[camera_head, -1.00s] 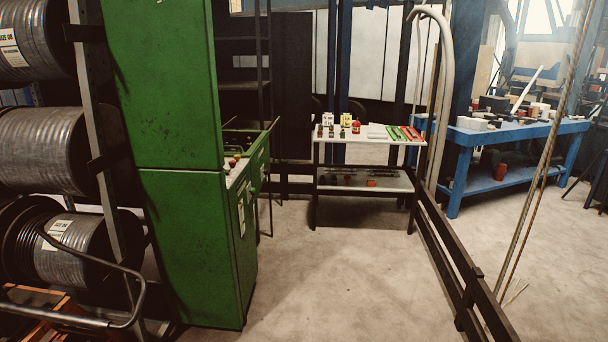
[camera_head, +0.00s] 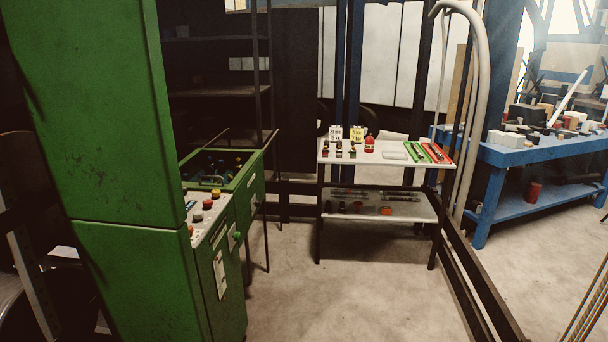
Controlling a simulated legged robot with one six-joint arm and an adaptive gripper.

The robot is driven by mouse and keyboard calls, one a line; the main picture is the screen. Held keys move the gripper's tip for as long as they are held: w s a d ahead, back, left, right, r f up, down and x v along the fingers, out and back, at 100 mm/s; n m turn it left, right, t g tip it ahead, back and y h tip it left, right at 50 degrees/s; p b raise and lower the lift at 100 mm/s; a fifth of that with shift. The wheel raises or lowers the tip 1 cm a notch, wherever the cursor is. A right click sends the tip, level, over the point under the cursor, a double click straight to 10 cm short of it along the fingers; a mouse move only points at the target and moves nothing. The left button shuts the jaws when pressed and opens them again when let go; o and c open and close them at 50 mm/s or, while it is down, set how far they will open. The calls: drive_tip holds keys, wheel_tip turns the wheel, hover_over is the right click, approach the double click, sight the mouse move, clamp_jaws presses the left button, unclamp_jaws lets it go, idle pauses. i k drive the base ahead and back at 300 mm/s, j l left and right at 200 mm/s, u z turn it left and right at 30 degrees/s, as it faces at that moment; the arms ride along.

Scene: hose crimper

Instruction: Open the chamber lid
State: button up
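The green machine (camera_head: 110,150) stands at the left, tall and close to me. Its low front part carries a sloped control panel (camera_head: 208,215) with red, yellow and dark buttons. Behind the panel is an open-topped green compartment (camera_head: 225,175) with small dark items inside. A green knob (camera_head: 237,236) and a pale label (camera_head: 220,274) are on the side facing right. I cannot make out a chamber lid; the machine's front is seen at a steep angle and partly hidden by the tall cabinet. My gripper is not in view.
A two-shelf table (camera_head: 385,157) with bottles and red and green trays stands ahead. A blue workbench (camera_head: 500,155) is at the right. A dark low rail (camera_head: 480,285) runs along the right. The concrete floor (camera_head: 345,295) between the machine and the rail is clear.

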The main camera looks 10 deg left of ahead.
sight(192, 185)
drive_tip(key=i, duration=1.45)
drive_tip(key=i+u, duration=0.3)
drive_tip(key=i, duration=0.35)
drive_tip(key=i+l+u, duration=0.25)
drive_tip(key=i, duration=0.35)
drive_tip(key=i+u, duration=0.2)
drive_tip(key=u, duration=0.2)
drive_tip(key=i+u, duration=0.2)
drive_tip(key=u, duration=0.15)
drive_tip(key=i+u, duration=0.2)
drive_tip(key=u, duration=0.2)
drive_tip(key=i+l+u, duration=0.1)
drive_tip(key=u, duration=0.3)
drive_tip(key=i+l+u, duration=0.1)
drive_tip(key=i+u, duration=0.15)
drive_tip(key=i+l+u, duration=0.15)
drive_tip(key=u, duration=0.15)
drive_tip(key=i+l, duration=0.05)
